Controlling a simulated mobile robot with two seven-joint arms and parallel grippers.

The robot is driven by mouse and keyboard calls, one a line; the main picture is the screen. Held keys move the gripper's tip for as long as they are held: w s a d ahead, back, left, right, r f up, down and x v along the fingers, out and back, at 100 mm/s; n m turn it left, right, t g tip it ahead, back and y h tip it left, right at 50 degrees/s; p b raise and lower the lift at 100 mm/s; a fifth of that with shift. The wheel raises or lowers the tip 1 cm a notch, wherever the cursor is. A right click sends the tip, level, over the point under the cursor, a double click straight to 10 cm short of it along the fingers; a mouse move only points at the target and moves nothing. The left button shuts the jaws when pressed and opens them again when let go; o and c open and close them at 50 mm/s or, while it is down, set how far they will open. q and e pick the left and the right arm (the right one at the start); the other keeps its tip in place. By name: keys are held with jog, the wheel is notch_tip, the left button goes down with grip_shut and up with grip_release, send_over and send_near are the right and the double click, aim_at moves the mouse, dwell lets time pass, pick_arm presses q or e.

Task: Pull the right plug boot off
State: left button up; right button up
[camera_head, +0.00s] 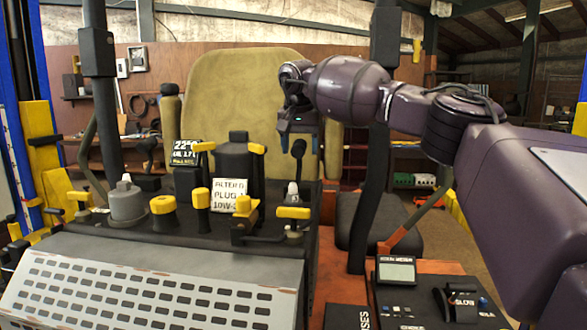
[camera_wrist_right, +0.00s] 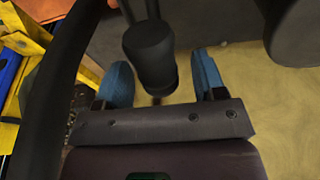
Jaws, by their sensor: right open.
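My right gripper (camera_head: 301,138) comes in from the right, pointing down in front of the seat. Its blue fingers are open. A black knob-like piece on a thin stem (camera_head: 298,149) stands just below it at the right of the engine deck; I take it as the right plug boot, though I cannot be sure. In the right wrist view a black rounded cylinder (camera_wrist_right: 151,50) lies between the spread fingers (camera_wrist_right: 163,82), with gaps on both sides. I cannot tell its depth relative to the fingertips. A pale-tipped piece (camera_head: 293,190) sits lower down. My left gripper is out of view.
A white sign (camera_head: 229,195) and a black sign (camera_head: 186,153) stand among several yellow-topped caps and levers. The tan seat (camera_head: 245,85) is behind. A black post (camera_head: 371,190) rises right of the deck. A small display (camera_head: 396,270) stands at front right.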

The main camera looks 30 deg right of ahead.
jog(key=shift+r, duration=0.15)
jog(key=shift+w+d+v, duration=0.15)
jog(key=shift+w+v, duration=0.05)
jog(key=shift+v, duration=0.9)
jog(key=shift+w+d+v, duration=0.15)
jog(key=shift+w+v, duration=0.05)
jog(key=shift+v, duration=0.85)
jog(key=shift+w+d+v, duration=0.15)
jog(key=shift+w+v, duration=0.05)
jog(key=shift+v, duration=0.9)
jog(key=shift+r, duration=0.2)
